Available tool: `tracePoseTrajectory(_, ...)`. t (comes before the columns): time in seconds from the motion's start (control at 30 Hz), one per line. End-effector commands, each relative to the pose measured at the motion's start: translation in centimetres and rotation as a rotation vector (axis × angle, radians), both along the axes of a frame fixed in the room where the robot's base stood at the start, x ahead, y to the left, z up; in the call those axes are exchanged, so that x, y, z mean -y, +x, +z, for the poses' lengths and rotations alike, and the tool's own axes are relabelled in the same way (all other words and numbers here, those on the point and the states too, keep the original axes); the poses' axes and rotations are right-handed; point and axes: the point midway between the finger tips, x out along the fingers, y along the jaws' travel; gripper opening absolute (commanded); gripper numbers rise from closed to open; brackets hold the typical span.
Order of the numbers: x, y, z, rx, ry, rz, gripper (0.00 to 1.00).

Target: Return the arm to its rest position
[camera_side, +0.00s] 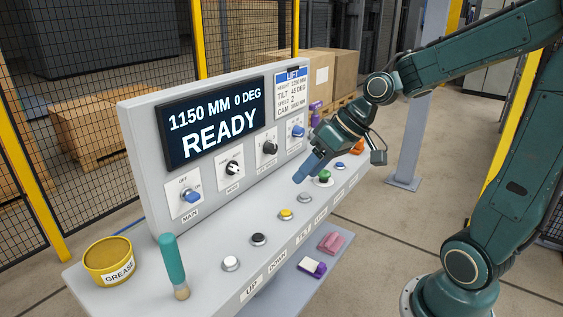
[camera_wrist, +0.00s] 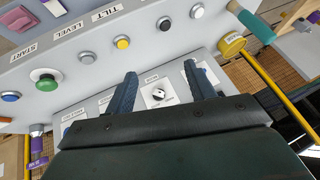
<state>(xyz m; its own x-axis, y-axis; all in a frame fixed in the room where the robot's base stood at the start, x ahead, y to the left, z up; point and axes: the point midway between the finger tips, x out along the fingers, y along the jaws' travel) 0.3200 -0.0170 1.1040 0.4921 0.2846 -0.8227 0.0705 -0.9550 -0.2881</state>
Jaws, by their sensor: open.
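My gripper (camera_side: 302,176) hangs over the sloped button deck of the grey control console (camera_side: 215,258), in front of the upright panel. It holds nothing. In the wrist view my gripper's two blue fingers (camera_wrist: 163,68) stand apart, with a black selector knob (camera_wrist: 159,93) visible between them. The green button (camera_side: 324,176) is to the right of the fingertips in the side view and also shows in the wrist view (camera_wrist: 45,79). The console display (camera_side: 214,120) reads "1150 MM 0 DEG READY". I cannot tell how high the fingertips are above the deck.
A pink block (camera_side: 330,243) and a purple-and-white item (camera_side: 312,266) lie on the lower ledge. A grey post (camera_side: 415,110) stands behind my arm. Mesh fencing runs behind the console.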

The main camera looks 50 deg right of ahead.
Motion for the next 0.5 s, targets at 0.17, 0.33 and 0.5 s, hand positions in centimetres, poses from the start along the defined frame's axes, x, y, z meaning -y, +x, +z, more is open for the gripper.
tracePoseTrajectory(0.17, -1.4, -3.0, 1.3, -0.02, -0.105, 0.015, 0.55)
tracePoseTrajectory(0.33, -2.0, -6.1, 2.4, -0.032, -0.187, 0.008, 0.55)
tracePoseTrajectory(0.5, -2.2, -9.3, 3.3, -0.034, -0.247, -0.014, 0.55)
